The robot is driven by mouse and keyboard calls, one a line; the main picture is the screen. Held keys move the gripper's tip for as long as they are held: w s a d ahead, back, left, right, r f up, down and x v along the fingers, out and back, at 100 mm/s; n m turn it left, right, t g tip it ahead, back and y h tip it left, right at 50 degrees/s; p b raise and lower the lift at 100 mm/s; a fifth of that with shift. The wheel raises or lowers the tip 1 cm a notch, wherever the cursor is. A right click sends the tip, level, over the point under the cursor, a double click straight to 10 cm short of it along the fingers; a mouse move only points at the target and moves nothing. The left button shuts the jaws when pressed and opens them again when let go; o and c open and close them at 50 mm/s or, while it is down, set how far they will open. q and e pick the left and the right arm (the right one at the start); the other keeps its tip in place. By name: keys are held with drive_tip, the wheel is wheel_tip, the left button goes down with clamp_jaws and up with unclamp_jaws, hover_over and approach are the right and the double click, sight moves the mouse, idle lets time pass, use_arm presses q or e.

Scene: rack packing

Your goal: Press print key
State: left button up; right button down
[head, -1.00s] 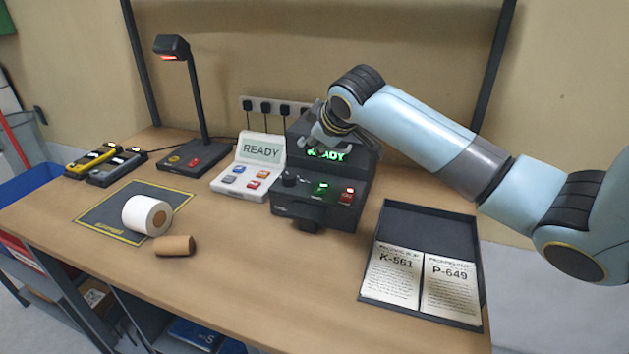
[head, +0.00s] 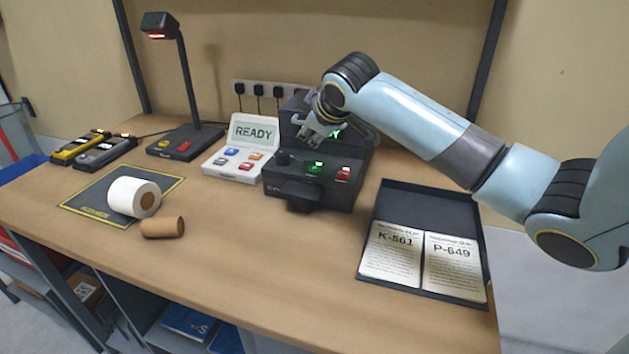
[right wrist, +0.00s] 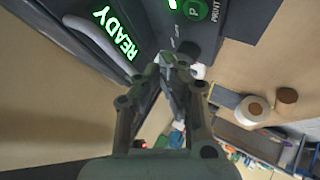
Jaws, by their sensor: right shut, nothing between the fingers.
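The black printer (head: 275,190) stands on the bench with a lit green screen (head: 337,133), which reads READY in the right wrist view (right wrist: 117,32). Its green print key (head: 316,168) is on the sloped front panel, left of a red key (head: 343,174). In the right wrist view the green key (right wrist: 195,9), marked P with PRINT beside it, is at the top edge. My right gripper (head: 309,134) is shut and empty, above the panel and in front of the screen, partly hiding it. Its fingertips (right wrist: 172,60) look apart from the key. My left gripper is out of view.
A white READY unit (head: 231,165) with coloured buttons stands left of the printer. A dark tray (head: 425,205) with two printed slips lies to its right. A white roll (head: 125,197) and a brown cylinder (head: 162,228) are at the left. The front middle is clear.

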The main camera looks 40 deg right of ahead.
sight(312, 169)
wheel_tip(312, 169, down, 4)
drive_tip(key=shift+r+b, duration=0.2)
drive_tip(key=shift+b, duration=0.85)
drive_tip(key=shift+f, duration=0.4)
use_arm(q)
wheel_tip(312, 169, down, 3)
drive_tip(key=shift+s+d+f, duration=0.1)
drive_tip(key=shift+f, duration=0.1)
use_arm(e)
drive_tip(key=shift+f, duration=0.2)
drive_tip(key=shift+f, duration=0.15)
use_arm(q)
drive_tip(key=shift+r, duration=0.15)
use_arm(e)
drive_tip(key=shift+f, duration=0.1)
drive_tip(key=shift+f, duration=0.4)
idle(0.3)
use_arm(q)
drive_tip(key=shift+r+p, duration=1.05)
drive_tip(key=shift+p, duration=0.05)
use_arm(e)
drive_tip(key=shift+r, duration=0.8)
